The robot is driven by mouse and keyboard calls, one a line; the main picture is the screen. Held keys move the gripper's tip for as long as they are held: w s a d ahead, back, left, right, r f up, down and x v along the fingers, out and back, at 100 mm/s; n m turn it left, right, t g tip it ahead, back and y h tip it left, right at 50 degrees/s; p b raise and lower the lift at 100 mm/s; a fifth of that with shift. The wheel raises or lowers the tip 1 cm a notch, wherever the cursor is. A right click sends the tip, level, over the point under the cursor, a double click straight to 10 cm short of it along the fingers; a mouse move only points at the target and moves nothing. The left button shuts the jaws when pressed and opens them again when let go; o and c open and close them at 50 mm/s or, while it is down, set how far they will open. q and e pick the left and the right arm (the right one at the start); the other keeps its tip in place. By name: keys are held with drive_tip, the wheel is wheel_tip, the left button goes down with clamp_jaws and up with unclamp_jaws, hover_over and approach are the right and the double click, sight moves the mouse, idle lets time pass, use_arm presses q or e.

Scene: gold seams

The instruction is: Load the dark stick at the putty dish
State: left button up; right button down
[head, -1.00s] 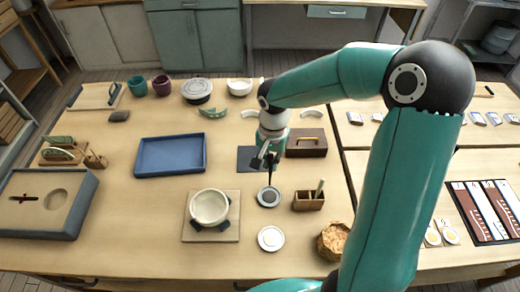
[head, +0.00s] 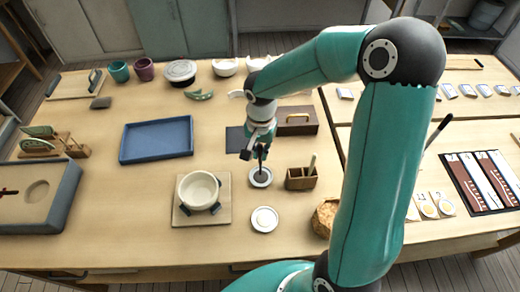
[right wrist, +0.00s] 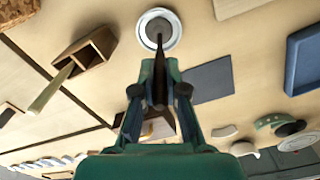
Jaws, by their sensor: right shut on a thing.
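My right gripper (head: 258,148) is shut on the dark stick (head: 261,163) and points it down at the putty dish. The stick also shows in the right wrist view (right wrist: 159,58), running from between the fingers (right wrist: 160,88) to the dish. The putty dish (head: 251,182) is small, round and pale with a dark grey middle; it also shows in the right wrist view (right wrist: 175,38). The stick's lower end lies over the dish's middle. I cannot tell whether it touches the putty. My left gripper is not in view.
A wooden holder (head: 301,183) with a light stick stands right of the dish. A second white dish (head: 264,219) lies in front. A cream bowl (head: 199,188) sits on a board (head: 181,218) to the left. A brown box (head: 298,121) stands behind. A blue tray (head: 157,140) lies further left.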

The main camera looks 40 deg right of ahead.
sight(261, 145)
drive_tip(key=shift+f+b, duration=0.45)
idle(1.2)
drive_tip(key=shift+s+f+b, duration=0.1)
drive_tip(key=shift+b, duration=0.2)
idle(1.1)
drive_tip(key=shift+r+p, duration=2.25)
drive_tip(key=shift+r, duration=1.35)
